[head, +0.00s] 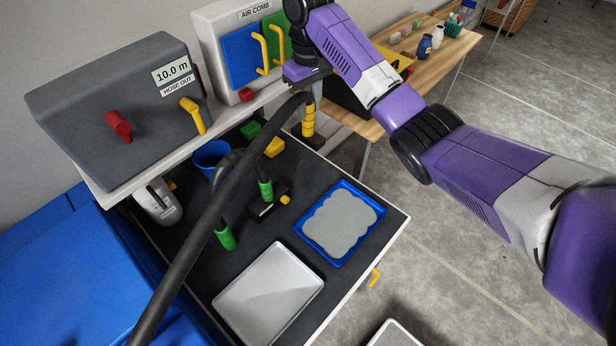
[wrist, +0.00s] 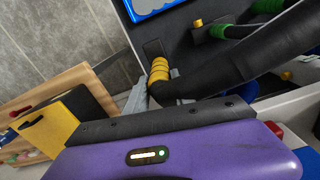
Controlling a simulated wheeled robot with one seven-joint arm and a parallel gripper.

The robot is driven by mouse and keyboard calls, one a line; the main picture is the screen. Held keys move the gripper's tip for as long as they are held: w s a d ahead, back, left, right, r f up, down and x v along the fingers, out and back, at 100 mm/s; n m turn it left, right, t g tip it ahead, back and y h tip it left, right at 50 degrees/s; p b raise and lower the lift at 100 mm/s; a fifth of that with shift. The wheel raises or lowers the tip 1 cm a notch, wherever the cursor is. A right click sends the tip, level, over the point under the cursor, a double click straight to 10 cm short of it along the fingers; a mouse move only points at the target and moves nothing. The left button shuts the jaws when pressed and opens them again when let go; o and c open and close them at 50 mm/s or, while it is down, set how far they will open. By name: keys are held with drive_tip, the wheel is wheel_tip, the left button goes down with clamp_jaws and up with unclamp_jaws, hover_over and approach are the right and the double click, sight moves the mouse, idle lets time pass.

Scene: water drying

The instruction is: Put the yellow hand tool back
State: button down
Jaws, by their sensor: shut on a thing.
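The yellow hand tool (head: 308,122), dark with yellow rings, hangs from my gripper (head: 308,88) near the cart's back right corner. My gripper is shut on it, just below the end of its thick black hose (head: 205,205). In the wrist view the tool's yellow rings (wrist: 159,77) show beside the grey fingers of my gripper (wrist: 155,92), and its dark end points away from the camera. The fingertips are partly hidden by the tool and hose. I cannot tell whether the tool's lower end touches anything.
On the dark cart top are two green-ringed tools (head: 265,190), a black block with a yellow knob (head: 285,200), a blue cup (head: 210,155), a blue tray (head: 374,212) and a white tray (head: 262,300). The grey hose box (head: 80,125) stands behind. A wooden table (head: 455,60) is at right.

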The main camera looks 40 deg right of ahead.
sight(308, 115)
wheel_tip(308, 115, down, 6)
drive_tip(key=b, duration=0.5)
drive_tip(key=shift+f, duration=0.15)
wheel_tip(308, 115, down, 3)
drive_tip(key=shift+f+b, duration=0.15)
drive_tip(key=shift+b, duration=0.2)
drive_tip(key=shift+f, duration=2.95)
drive_tip(key=c, duration=1.1)
unclamp_jaws()
drive_tip(key=shift+o, duration=0.2)
wheel_tip(308, 115, up, 12)
drive_tip(key=p, duration=0.3)
drive_tip(key=shift+r, duration=0.2)
drive_tip(key=shift+f, duration=0.1)
